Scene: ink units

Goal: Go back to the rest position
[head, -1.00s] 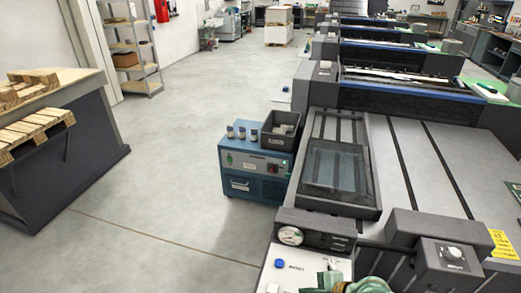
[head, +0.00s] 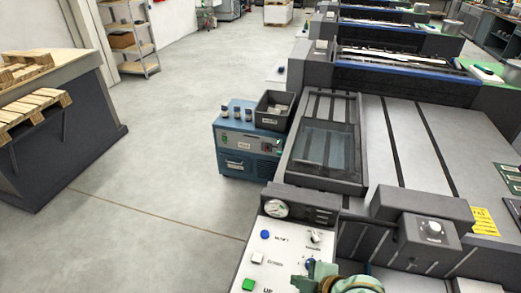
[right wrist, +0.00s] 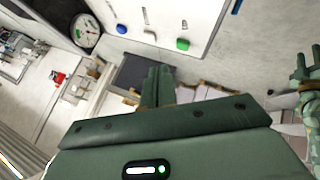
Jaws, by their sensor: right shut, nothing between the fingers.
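My right gripper (head: 310,268) shows at the bottom of the head view, in front of the lower part of the white control panel (head: 285,250). In the right wrist view its fingers (right wrist: 157,82) are together with nothing between them. The panel also shows at the top of that view (right wrist: 165,15), apart from the fingertips. A green, jointed part of mine (right wrist: 304,80) is at the right edge of the wrist view, cut off. I cannot tell whether it is my left gripper; the head view does not show the left one.
The panel carries a gauge (head: 277,208), a blue button (head: 265,234), a white button (head: 257,258), a green button (head: 248,285) and a knob (head: 314,236). A long grey printing press (head: 420,150) fills the right. A blue unit (head: 247,150) stands beside it. Open floor (head: 165,160) lies left.

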